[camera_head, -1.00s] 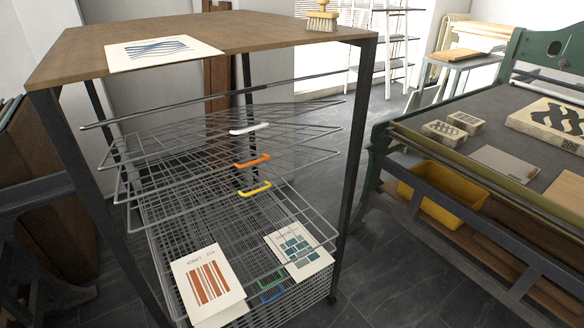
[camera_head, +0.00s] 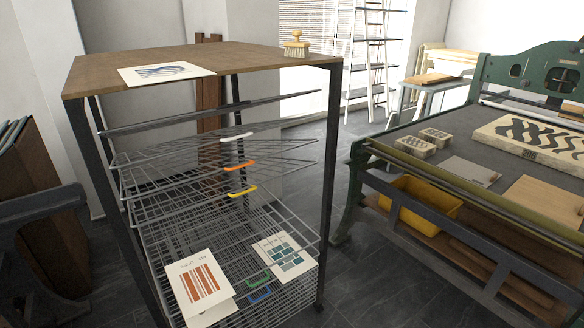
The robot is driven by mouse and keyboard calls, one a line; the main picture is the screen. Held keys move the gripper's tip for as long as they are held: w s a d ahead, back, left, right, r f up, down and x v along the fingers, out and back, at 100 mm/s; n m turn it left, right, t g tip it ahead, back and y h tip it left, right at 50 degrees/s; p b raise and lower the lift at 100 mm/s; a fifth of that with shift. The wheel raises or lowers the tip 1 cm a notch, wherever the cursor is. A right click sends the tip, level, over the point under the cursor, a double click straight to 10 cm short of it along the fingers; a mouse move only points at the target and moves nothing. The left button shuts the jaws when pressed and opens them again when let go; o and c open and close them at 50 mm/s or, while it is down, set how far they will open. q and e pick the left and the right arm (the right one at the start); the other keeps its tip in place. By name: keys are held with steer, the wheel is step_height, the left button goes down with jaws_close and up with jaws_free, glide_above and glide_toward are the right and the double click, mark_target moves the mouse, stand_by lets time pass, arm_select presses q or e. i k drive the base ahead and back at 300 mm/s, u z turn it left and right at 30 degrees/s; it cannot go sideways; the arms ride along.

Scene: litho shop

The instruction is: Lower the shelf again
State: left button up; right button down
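A drying rack with a wooden top (camera_head: 200,62) stands at the left centre on dark legs. Its wire shelves hang in a stack. The upper ones are tilted up, with a white handle (camera_head: 236,138), an orange handle (camera_head: 239,165) and a yellow handle (camera_head: 242,191) on their front edges. Lower shelves lie flatter, with a green handle (camera_head: 259,277) and a blue handle (camera_head: 260,294). A print with red-brown stripes (camera_head: 200,285) and a print with teal blocks (camera_head: 283,254) lie on a lower shelf. Neither of my grippers is in view.
A blue-patterned print (camera_head: 166,73) and a brush (camera_head: 297,45) lie on the rack's top. A green press (camera_head: 480,150) with stone blocks fills the right side, with a yellow bin (camera_head: 425,198) beneath. Dark floor (camera_head: 345,275) lies open between rack and press.

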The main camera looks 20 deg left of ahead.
mark_target(254, 187)
steer(key=u, duration=0.3)
steer(key=i, duration=1)
steer(key=u, duration=0.9)
